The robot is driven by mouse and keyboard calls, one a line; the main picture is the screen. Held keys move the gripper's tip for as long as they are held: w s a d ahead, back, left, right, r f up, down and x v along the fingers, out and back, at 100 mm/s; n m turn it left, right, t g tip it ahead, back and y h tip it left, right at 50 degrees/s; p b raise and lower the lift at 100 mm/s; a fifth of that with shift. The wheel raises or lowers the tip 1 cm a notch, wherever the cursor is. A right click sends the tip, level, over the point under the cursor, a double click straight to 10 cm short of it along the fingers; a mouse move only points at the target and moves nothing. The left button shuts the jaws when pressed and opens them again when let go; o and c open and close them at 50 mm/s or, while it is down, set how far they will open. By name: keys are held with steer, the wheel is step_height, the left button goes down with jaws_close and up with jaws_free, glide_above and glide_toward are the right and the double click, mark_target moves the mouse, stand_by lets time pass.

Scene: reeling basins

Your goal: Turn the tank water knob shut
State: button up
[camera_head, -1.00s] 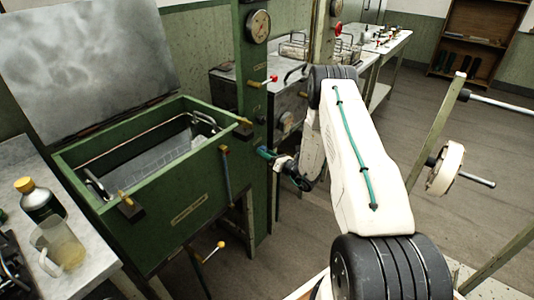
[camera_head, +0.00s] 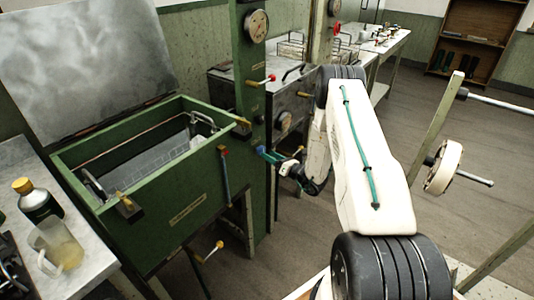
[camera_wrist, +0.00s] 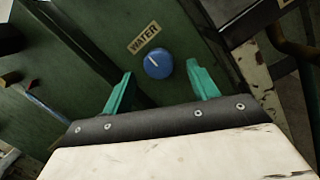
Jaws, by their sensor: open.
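The blue round water knob (camera_wrist: 158,63) is on the green panel in the wrist view, beside a tan label reading WATER. Its white pointer line slants toward the upper left. My gripper (camera_wrist: 160,69) is open, with one teal finger on each side of the knob in the picture. I cannot tell whether the fingers touch it, and nothing is held. In the head view my gripper (camera_head: 273,156) is at the green post right of the green tank (camera_head: 165,215). The knob is hard to make out from the gripper there.
The tank's large grey lid (camera_head: 85,60) stands open. A lever (camera_head: 225,175) hangs on the tank's front right. A bottle (camera_head: 37,202) and a glass jug (camera_head: 58,245) stand on the left bench. A wheel on a frame (camera_head: 443,167) stands to the right.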

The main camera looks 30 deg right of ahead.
steer(key=shift+v, duration=2.1)
steer(key=shift+r, duration=0.1)
steer(key=s+a+f+n+g+y, duration=0.2)
steer(key=s+a+n+g+y, duration=0.1)
steer(key=a, duration=0.2)
steer(key=s+a+r+n+g+y, duration=0.2)
steer(key=s+a+r+n+g, duration=0.45)
steer(key=r+n, duration=0.25)
steer(key=s+a+r+n+g+y, duration=0.3)
steer(key=s+a+r+n+g, duration=0.2)
steer(key=a+r+n+g, duration=0.35)
steer(key=s+a+r+n+h, duration=0.2)
steer(key=s+r+n+h, duration=0.5)
steer(key=s+r, duration=0.4)
steer(key=s+a+r+n+h, duration=0.1)
steer(key=s+r+n+h, duration=0.6)
steer(key=s+r+n, duration=0.3)
steer(key=shift+s+a+r+t+h, duration=0.4)
steer(key=shift+s+r, duration=0.2)
steer(key=shift+s, duration=0.8)
